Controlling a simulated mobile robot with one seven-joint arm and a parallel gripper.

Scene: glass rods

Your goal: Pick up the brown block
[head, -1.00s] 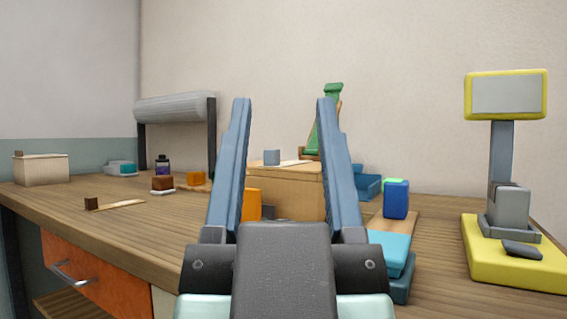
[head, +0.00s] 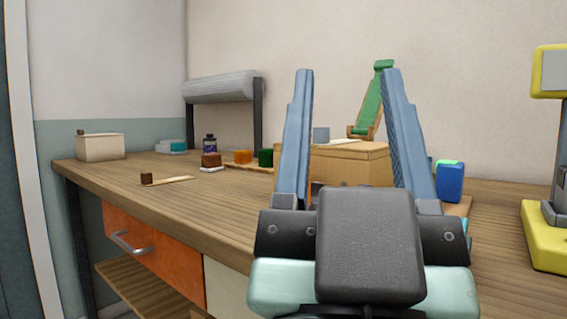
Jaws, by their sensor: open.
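A brown block (head: 211,160) sits on a small white pad toward the back of the wooden table (head: 225,205). A smaller dark brown block (head: 146,178) lies nearer the front left, at the end of a thin light wooden strip (head: 172,180). I cannot tell which of the two the task names. My gripper (head: 346,72) is open and empty, its two blue fingers pointing up and apart in the picture. It appears right of both brown blocks and touches neither. Its fingers partly hide a cardboard-coloured box (head: 350,165).
Orange (head: 243,156) and green (head: 265,157) blocks and a dark bottle (head: 210,143) stand behind the brown blocks. A pale box (head: 100,147) is at the far left. A blue block (head: 450,182) and a yellow stand (head: 548,235) are on the right. The table's front left is clear.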

